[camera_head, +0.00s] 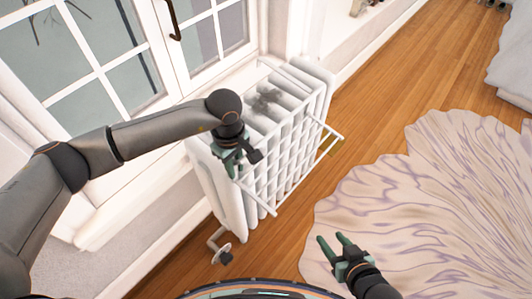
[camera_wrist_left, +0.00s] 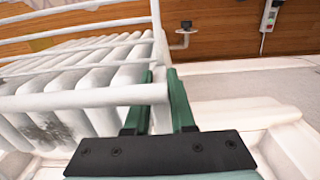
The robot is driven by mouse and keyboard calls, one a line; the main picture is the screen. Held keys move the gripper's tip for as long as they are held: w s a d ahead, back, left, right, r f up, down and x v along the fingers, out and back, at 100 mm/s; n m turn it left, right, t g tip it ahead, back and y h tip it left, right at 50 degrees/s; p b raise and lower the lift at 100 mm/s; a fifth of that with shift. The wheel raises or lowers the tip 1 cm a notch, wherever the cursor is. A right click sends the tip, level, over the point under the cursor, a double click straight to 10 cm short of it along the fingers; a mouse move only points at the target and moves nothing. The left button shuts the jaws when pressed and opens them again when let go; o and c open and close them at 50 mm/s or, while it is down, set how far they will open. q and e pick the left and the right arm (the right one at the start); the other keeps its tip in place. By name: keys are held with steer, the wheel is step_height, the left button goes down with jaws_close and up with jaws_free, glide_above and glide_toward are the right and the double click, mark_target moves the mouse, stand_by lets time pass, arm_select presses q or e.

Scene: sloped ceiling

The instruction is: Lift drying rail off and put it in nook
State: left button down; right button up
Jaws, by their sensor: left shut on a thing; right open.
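The white drying rail (camera_head: 257,198) is on the white radiator (camera_head: 322,75) under the window, with its bars standing out over the floor side. My left gripper (camera_head: 229,160) is at the rail's near left end, above the radiator's left part. In the left wrist view the left gripper (camera_wrist_left: 160,88) is shut on the end of a white bar of the drying rail (camera_wrist_left: 90,98), one green finger on each side. My right gripper (camera_head: 332,238) is open and empty, low over the rug's edge, apart from the rail. The nook cannot be made out for certain.
A window (camera_head: 105,60) with a dark handle is close behind the radiator. A radiator valve (camera_head: 222,252) sticks out at the lower left. A pale patterned rug (camera_head: 430,190) covers the right. The wooden floor (camera_head: 410,85) between radiator and rug is clear.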

arm_select(q)
steer(key=shift+w+r, duration=0.1)
steer(key=shift+r, duration=0.05)
steer(key=shift+r+h, duration=0.15)
steer(key=shift+h, duration=0.15)
steer(key=shift+r+g+h, duration=0.25)
steer(key=shift+g+h, duration=0.05)
steer(key=shift+g, duration=0.1)
steer(key=shift+d+r, duration=0.1)
steer(key=shift+s+d+r, duration=0.1)
steer(key=shift+s+d, duration=0.75)
steer(key=shift+d, duration=0.3)
steer(key=shift+s+d+r, duration=0.1)
steer(key=shift+s+d, duration=0.75)
steer(key=shift+d, duration=0.25)
steer(key=s+d, duration=0.5)
steer(key=d, duration=0.2)
steer(key=shift+r, duration=0.25)
arm_select(e)
steer(key=shift+d, duration=0.35)
